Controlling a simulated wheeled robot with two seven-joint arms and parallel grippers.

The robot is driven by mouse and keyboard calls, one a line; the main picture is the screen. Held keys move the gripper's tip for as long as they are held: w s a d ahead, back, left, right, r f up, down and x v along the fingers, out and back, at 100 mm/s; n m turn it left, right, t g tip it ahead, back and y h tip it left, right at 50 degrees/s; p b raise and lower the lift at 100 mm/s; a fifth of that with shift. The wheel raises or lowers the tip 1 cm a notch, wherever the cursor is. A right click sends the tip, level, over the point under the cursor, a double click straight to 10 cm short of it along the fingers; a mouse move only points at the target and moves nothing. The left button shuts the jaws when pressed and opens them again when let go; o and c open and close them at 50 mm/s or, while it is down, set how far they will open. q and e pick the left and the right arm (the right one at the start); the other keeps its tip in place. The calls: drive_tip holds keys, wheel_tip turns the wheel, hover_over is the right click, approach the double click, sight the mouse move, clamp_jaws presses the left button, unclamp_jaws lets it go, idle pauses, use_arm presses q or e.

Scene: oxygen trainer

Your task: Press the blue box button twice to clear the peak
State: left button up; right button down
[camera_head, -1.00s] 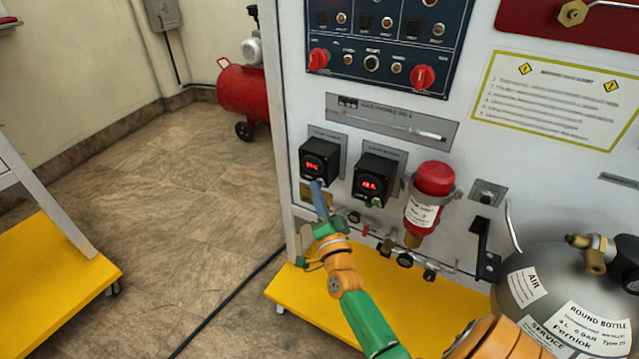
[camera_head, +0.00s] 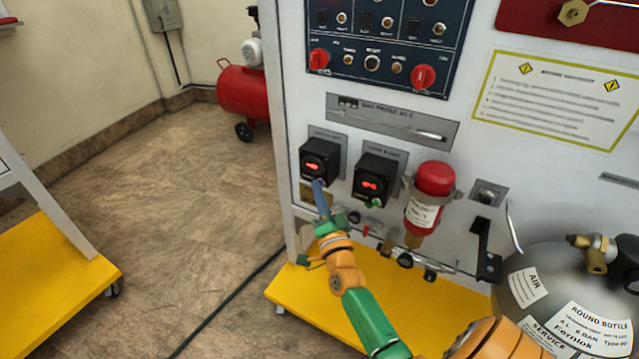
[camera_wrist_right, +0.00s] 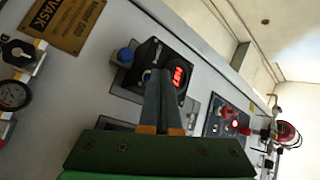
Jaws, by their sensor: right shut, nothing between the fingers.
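The black box on the left (camera_head: 319,160) has a lit red display and is mounted on the trainer's front panel. In the head view I cannot clearly tell the button from the blue-grey fingertips. I cannot tell contact. My left gripper is out of view.
A second black box (camera_head: 380,177) with a red display and a green button sits to the right. A red-capped cylinder (camera_head: 434,180) and a grey round bottle (camera_head: 545,270) stand further right. Valves lie below. Open floor (camera_head: 190,190) lies left.

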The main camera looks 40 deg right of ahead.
drive_tip(key=shift+s+a+p, duration=0.3)
drive_tip(key=shift+a+p, duration=0.05)
drive_tip(key=shift+a, duration=0.35)
drive_tip(key=shift+d, duration=0.1)
drive_tip(key=shift+w+d, duration=0.2)
drive_tip(key=shift+d, duration=0.1)
drive_tip(key=shift+w+d, duration=0.15)
drive_tip(key=shift+d, duration=0.2)
idle(0.6)
drive_tip(key=shift+s+a, duration=0.35)
drive_tip(key=shift+a, duration=0.4)
